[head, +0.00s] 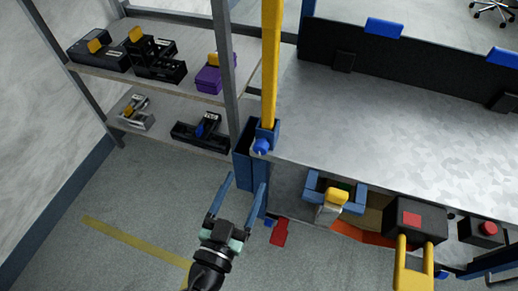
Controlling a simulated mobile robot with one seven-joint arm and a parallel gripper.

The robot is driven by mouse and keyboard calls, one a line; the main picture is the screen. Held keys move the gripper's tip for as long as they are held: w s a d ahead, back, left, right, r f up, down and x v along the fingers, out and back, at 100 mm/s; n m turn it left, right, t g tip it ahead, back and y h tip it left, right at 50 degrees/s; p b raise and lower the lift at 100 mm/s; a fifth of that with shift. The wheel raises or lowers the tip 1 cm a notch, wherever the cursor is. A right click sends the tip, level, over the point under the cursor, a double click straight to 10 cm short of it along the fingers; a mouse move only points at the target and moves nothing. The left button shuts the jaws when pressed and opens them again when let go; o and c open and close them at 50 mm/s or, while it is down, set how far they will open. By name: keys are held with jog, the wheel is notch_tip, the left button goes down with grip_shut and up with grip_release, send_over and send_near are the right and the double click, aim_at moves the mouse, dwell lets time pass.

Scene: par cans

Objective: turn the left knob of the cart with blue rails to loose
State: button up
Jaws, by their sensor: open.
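My gripper (244,183) is at the lower middle of the head view. Its two long blue fingers are apart and point up the picture, with nothing between them. Just above the fingertips, a round blue knob-like part (261,146) sits on a blue bracket at the foot of a yellow upright bar. A gap shows in the picture between the fingertips and this part; the depth is hard to judge. The bracket is at the left corner of a grey metal top (390,120). I cannot tell for sure that this is the cart with blue rails. The knob's setting cannot be read.
A grey shelf (190,72) at upper left holds dark and purple devices with yellow handles. Below the top's front edge are a blue-and-yellow fixture (334,194), a black box with a red square (411,219) and a red button (487,228). The floor at lower left is clear.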

aim_at(259, 151)
jog(key=x, duration=1)
jog(key=shift+w, duration=0.15)
grip_shut()
